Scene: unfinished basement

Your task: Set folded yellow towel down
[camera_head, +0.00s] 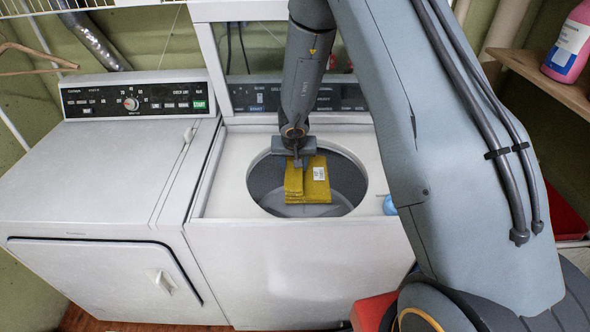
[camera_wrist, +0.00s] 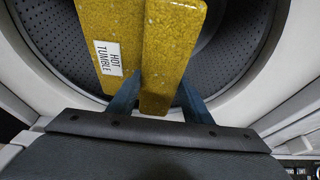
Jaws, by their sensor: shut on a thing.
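The folded yellow towel (camera_head: 316,186) is held by my gripper (camera_head: 298,162) over the round drum opening of the top-loading washer (camera_head: 290,265). In the wrist view the towel (camera_wrist: 172,45) shows two folded parts and a white label reading "HOT TUMBLE". My gripper (camera_wrist: 158,98) has its fingers on either side of the right-hand part near its lower end. The perforated grey drum (camera_wrist: 55,35) lies behind the towel. I cannot tell exactly how far the towel is above or inside the drum rim.
A white dryer (camera_head: 110,180) stands to the left of the washer, its top clear. A small blue object (camera_head: 389,205) is at the washer's right edge. A pink bottle (camera_head: 570,42) stands on a wooden shelf (camera_head: 545,72) at the upper right.

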